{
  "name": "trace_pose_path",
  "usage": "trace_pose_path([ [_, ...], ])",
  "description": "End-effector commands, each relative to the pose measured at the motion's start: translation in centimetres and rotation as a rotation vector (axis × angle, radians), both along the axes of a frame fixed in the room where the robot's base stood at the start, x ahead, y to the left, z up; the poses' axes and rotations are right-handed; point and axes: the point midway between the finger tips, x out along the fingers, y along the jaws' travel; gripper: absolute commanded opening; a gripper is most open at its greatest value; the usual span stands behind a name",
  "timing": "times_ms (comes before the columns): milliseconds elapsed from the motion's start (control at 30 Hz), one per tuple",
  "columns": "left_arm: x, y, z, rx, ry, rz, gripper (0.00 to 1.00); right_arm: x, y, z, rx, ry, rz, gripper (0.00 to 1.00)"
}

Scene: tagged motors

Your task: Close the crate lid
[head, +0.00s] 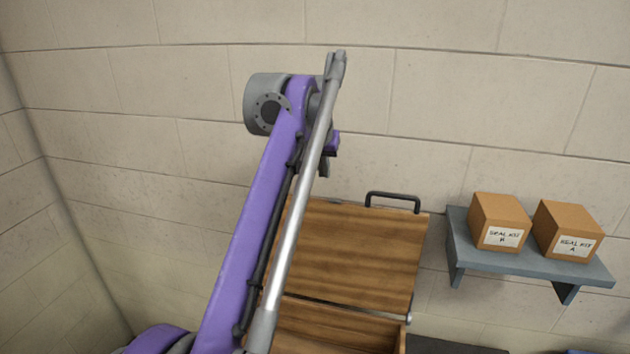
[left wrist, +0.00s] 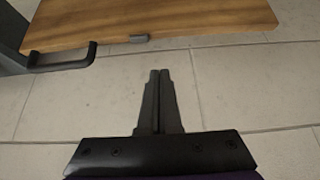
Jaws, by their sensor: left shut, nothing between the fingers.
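The wooden crate (head: 340,325) shows at the bottom of the head view, partly hidden by my left arm. Its wooden lid (head: 360,250) stands open, raised up from the crate's back edge toward the wall. A dark handle (head: 393,197) sits on the lid's upper edge. In the left wrist view the lid (left wrist: 160,18) crosses the top, with the handle (left wrist: 70,59) at left and a small grey catch (left wrist: 139,38) on its edge. My left gripper (left wrist: 159,75) is shut and empty, apart from the lid. My right gripper is out of view.
A grey wall shelf (head: 530,262) to the right of the lid bears two labelled cardboard boxes, one box (head: 500,222) left and one box (head: 568,230) right. A pale block wall (head: 430,90) stands behind. My purple left arm crosses the middle of the head view.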

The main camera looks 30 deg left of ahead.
Motion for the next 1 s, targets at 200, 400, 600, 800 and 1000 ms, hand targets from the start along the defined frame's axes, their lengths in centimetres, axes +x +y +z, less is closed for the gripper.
trace_pose_path([
  [200,0.8,0.3,0.0,0.005,-0.013,0.002,0.00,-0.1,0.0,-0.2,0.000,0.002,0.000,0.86],
  [400,2.7,0.8,-3.2,0.004,-0.011,0.002,0.00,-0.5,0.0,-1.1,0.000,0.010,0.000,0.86],
  [600,5.0,1.4,-6.9,0.004,-0.011,0.003,0.00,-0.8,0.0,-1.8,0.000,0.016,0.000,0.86],
  [800,3.4,1.0,-7.4,0.004,-0.011,0.003,0.00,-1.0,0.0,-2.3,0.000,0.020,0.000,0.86],
  [1000,1.9,0.6,-7.1,0.003,-0.013,0.002,0.00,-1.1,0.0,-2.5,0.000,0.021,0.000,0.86],
])
